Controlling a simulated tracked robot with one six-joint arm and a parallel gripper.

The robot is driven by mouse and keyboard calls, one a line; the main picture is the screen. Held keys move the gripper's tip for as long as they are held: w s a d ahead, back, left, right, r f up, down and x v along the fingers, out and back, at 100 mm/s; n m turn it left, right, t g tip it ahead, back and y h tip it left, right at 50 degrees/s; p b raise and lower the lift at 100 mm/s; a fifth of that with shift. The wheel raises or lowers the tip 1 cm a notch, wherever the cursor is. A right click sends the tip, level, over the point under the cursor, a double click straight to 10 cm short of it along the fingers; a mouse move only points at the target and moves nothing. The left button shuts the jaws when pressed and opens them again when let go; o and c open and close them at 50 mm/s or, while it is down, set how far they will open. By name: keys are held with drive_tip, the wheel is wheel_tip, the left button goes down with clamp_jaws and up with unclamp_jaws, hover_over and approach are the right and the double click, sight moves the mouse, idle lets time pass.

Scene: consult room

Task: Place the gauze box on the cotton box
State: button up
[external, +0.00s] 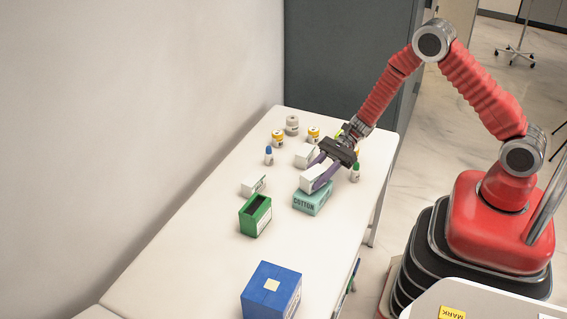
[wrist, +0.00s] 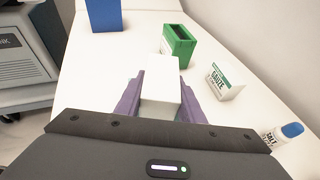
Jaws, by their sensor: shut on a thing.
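My gripper (external: 322,174) is shut on a white box (external: 314,179), with its purple fingers on either side of it. The held box also shows between the fingers in the wrist view (wrist: 161,80); no label on it can be read. It is right over the teal cotton box (external: 311,203), looking slightly tilted. I cannot tell whether the two touch. Another white box, marked GAUZE (wrist: 223,81), stands on the table, left of the cotton box in the external view (external: 253,185).
A green open-topped box (external: 256,216) stands in front of the loose gauze box. A blue box (external: 271,290) is at the table's near end. Several bottles, jars and another white box (external: 306,155) stand behind. The table (external: 205,255) is clear at front left.

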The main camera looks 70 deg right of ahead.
drive_tip(key=shift+f, duration=0.35)
drive_tip(key=o, duration=1)
drive_tip(key=shift+o, duration=0.2)
drive_tip(key=v, duration=1.2)
